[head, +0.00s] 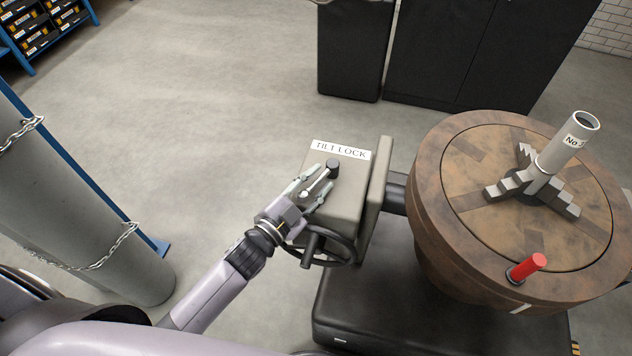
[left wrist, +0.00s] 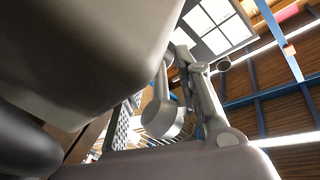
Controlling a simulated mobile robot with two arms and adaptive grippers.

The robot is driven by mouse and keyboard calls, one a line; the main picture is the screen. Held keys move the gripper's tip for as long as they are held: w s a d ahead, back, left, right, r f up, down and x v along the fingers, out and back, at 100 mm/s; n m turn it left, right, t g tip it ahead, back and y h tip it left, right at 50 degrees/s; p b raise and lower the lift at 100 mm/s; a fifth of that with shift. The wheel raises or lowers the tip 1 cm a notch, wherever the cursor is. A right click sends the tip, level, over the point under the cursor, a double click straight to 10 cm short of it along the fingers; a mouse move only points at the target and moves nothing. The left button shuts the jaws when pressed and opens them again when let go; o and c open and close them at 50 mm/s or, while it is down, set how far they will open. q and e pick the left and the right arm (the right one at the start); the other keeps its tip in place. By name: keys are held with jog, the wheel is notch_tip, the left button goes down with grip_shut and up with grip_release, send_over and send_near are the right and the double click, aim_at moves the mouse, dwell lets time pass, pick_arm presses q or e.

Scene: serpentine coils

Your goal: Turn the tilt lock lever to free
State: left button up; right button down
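The tilt lock lever (head: 319,187) is a thin bright rod with a dark round hub (head: 333,165) on top of a grey box (head: 346,197). The box carries a white "TILT LOCK" label (head: 341,150). My left gripper (head: 311,191) is at the lever, with one finger on each side of the rod. The fingers look apart; contact with the rod cannot be told. In the left wrist view, a grey rounded knob (left wrist: 163,117), apparently the lever's end, shows beside a finger (left wrist: 207,95). My right gripper is not in view.
A handwheel (head: 325,249) sits on the box's near side, just below my left gripper. A round brown table (head: 440,200) with a chuck, tube and red-handled pin stands at right. A chained grey cylinder (head: 75,205) stands at left. Dark cabinets (head: 440,50) are behind.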

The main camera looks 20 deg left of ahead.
pick_arm(q)
jog(key=v, duration=1.2)
jog(key=shift+c, duration=0.3)
